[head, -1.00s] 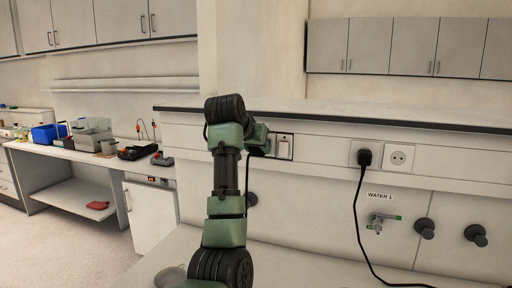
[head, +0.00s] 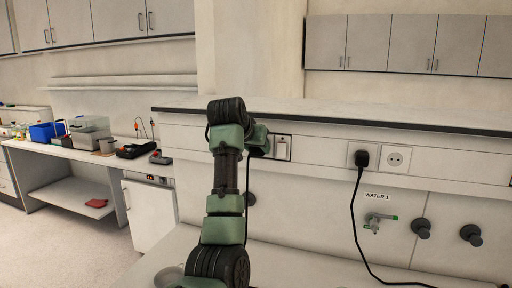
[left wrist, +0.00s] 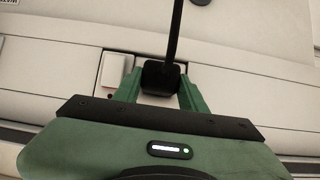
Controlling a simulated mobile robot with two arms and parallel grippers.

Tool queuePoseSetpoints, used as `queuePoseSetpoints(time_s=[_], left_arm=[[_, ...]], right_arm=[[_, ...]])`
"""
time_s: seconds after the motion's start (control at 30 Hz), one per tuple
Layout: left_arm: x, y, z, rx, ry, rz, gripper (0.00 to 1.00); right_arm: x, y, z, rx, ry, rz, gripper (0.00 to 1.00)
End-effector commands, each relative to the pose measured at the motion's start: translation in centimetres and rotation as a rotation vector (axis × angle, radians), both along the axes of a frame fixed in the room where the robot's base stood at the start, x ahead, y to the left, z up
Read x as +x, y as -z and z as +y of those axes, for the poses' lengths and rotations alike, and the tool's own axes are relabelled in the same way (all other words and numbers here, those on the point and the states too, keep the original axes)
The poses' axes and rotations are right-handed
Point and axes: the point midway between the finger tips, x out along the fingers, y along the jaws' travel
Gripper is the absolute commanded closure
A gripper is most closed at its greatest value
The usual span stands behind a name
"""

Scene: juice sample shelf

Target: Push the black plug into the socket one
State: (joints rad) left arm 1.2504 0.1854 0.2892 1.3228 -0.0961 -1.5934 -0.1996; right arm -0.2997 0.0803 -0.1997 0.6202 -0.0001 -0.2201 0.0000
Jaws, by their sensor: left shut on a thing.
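My left gripper (left wrist: 160,84) is shut on a black plug (left wrist: 159,76), with one green finger on each side of it. Its black cable (left wrist: 175,32) runs to the top edge of the left wrist view. In the head view my left gripper (head: 264,148) is at the wall panel, mostly behind my arm, just left of a white switch (head: 282,147). The cable (head: 247,190) hangs below it. The socket behind the held plug is hidden. I cannot tell how far the plug sits in it. My right gripper is not in view.
Another black plug (head: 361,158) sits in a socket further right, its cable trailing down. An empty white socket (head: 397,159) is beside it. Below are a WATER 1 tap (head: 374,222) and two dark knobs (head: 422,229). A ledge (head: 350,113) runs above the panel.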

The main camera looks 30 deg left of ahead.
Motion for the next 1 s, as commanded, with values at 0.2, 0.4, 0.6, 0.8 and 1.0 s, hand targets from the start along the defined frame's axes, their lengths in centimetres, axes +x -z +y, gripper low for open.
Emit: queuePoseSetpoints(time_s=[0.2,0.4,0.6,0.8,1.0], left_arm=[[0.0,-0.1,0.0,0.000,0.000,-0.001,1.00],[0.0,-0.2,0.0,0.000,0.000,-0.001,1.00],[0.1,-0.1,0.0,0.000,0.000,-0.001,1.00],[0.3,-0.1,0.0,0.000,0.000,-0.001,1.00],[0.3,-0.1,0.0,0.000,0.000,-0.001,0.33]], right_arm=[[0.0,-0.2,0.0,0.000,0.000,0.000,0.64],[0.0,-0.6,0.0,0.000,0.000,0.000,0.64],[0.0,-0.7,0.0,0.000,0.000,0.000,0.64],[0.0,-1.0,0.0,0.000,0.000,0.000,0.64],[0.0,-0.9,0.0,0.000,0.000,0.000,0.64]])
